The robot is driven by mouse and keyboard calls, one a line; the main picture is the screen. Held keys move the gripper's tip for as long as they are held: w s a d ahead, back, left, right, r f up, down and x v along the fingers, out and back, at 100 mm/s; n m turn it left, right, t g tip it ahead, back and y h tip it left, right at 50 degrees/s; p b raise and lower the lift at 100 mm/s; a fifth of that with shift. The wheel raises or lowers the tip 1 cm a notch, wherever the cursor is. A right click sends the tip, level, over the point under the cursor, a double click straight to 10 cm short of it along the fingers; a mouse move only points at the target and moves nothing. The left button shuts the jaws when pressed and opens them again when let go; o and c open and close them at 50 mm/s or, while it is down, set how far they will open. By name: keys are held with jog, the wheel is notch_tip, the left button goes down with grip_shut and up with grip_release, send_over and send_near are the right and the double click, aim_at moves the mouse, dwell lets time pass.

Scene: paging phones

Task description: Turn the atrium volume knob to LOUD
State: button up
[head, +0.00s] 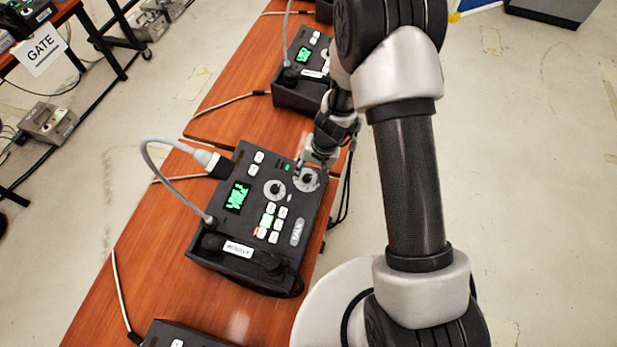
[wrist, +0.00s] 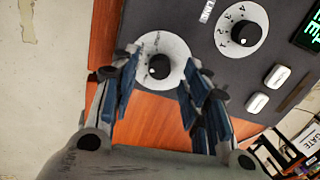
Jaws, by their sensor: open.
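The dark paging phone (head: 226,224) with a white label that appears to read ATRIUM lies on the wooden table. Its top carries two round dials. The volume knob, a black knob on a pale lettered dial (head: 306,181), is at the far right corner. In the wrist view this knob (wrist: 159,67) stands between my fingertips; its lettering is too small to read surely. My gripper (head: 311,170) is open, with a finger on either side of the knob and visible gaps between. The fingers partly cover the dial in the head view.
The second dial, numbered (wrist: 243,28), sits beside the volume dial. A green screen (head: 237,197), several buttons and a grey looped cable (head: 150,165) are on the phone. Another phone (head: 300,75) stands farther along the table (head: 150,250).

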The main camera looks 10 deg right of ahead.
jog(key=shift+x, duration=1)
jog(key=shift+r, duration=0.1)
grip_shut()
